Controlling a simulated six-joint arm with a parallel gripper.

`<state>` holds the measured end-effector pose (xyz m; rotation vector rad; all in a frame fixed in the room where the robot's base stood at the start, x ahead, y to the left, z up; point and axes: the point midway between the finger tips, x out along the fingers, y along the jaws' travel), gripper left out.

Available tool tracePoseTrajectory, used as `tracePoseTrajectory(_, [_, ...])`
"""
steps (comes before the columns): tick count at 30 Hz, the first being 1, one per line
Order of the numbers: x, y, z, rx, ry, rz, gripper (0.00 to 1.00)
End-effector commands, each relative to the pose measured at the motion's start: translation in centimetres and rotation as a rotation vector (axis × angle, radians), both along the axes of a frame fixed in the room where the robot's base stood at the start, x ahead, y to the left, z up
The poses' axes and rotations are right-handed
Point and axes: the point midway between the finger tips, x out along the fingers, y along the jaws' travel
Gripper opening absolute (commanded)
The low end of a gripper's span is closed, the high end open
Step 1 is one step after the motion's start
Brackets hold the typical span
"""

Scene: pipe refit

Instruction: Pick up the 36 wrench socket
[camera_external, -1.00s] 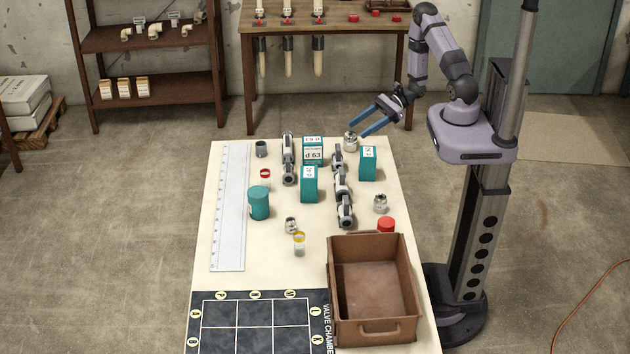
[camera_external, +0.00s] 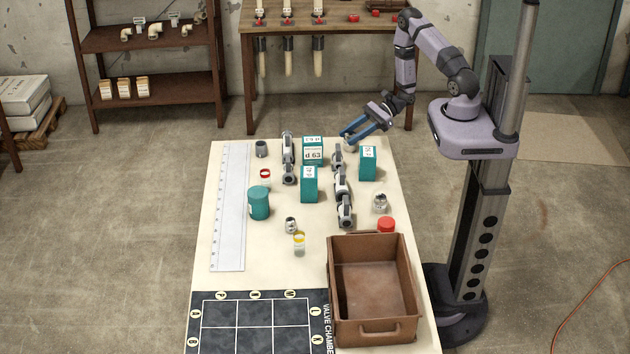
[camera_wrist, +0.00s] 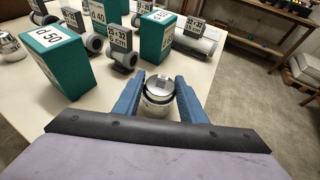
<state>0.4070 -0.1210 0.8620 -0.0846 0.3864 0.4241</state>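A silver metal socket (camera_wrist: 159,88) stands on the table between the two blue fingers of my gripper (camera_wrist: 160,97) in the wrist view. The fingers flank it on both sides; I cannot tell whether they touch it. Their spread looks open. Two other silver sockets stand on the table, one at the right (camera_external: 380,202) and one left of the middle (camera_external: 291,224). No size marking is readable on any socket.
A brown crate (camera_external: 415,290) is at the front right, beside a dark grid mat (camera_external: 255,321).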

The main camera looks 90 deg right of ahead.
Motion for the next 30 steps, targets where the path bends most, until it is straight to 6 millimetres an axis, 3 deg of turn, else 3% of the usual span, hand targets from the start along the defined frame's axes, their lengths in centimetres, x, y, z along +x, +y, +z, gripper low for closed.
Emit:
tracePoseTrajectory(17, [0.0, -0.1, 0.7, -0.001, -0.001, -0.001, 0.07])
tracePoseTrajectory(23, [0.0, -0.1, 2.4, -0.003, -0.002, -0.001, 0.07])
tracePoseTrajectory(30, [0.1, -0.1, 5.7, -0.005, -0.005, 0.000, 0.07])
